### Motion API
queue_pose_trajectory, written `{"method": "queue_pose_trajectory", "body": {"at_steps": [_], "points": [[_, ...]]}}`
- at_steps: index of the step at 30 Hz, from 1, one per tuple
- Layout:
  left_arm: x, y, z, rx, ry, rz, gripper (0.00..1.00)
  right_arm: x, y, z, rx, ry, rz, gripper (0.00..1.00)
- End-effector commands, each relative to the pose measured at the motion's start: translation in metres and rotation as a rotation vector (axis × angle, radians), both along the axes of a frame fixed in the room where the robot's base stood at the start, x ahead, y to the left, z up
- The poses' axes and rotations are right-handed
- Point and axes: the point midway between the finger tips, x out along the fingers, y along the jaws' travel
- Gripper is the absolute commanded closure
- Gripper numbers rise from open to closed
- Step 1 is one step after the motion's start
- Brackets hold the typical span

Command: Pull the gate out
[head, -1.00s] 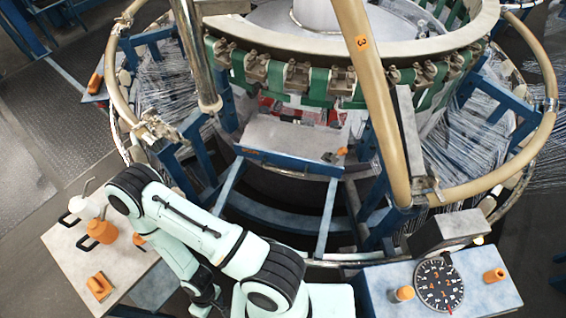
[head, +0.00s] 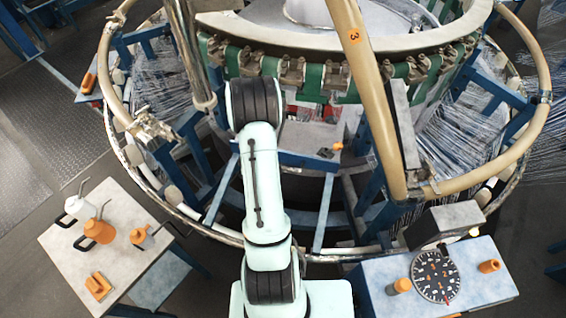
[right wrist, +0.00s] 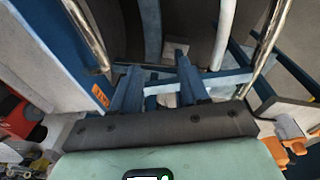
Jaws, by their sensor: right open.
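A grey panel with a blue front edge, which looks like the gate (head: 318,150), sits at the front of the round loom. A small orange latch (head: 338,146) is at its right side. My right arm crosses over the panel's left part and hides it. In the head view my right gripper is hidden behind the arm. In the right wrist view my right gripper (right wrist: 160,92) is open, with two dark blue fingers apart and nothing held. I cannot tell whether the fingers touch anything. My left gripper is not in view.
A side table (head: 70,240) at left holds orange and white cans. A blue bench (head: 375,298) at right carries a numbered dial (head: 437,276) and a grey box. A tan post (head: 366,90) marked 3 and a ring rail surround the loom. Blue frame bars flank the panel.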

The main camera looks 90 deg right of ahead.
Motion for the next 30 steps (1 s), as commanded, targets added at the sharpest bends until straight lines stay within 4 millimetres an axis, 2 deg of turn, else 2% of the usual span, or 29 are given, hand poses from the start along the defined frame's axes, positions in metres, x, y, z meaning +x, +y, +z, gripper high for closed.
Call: {"method": "queue_pose_trajectory", "body": {"at_steps": [1, 4, 7, 11, 16, 24, 30], "points": [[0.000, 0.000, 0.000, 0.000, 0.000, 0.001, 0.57, -0.027, -0.017, 0.019, -0.036, 0.028, -0.003, 0.56], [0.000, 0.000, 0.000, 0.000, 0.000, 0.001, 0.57, -0.064, -0.035, 0.046, -0.075, 0.076, 0.017, 0.56], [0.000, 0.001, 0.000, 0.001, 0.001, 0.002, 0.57, -0.085, -0.042, 0.062, -0.093, 0.106, 0.033, 0.56], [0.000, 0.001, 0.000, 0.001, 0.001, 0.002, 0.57, -0.094, -0.045, 0.065, -0.096, 0.120, 0.042, 0.56], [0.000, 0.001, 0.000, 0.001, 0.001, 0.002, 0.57, -0.095, -0.049, 0.044, -0.093, 0.119, 0.043, 0.56], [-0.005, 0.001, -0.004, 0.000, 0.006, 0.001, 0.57, -0.097, -0.059, -0.014, -0.093, 0.119, 0.043, 0.56], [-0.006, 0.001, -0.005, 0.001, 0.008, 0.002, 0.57, -0.099, -0.066, -0.047, -0.096, 0.119, 0.041, 0.56]]}}
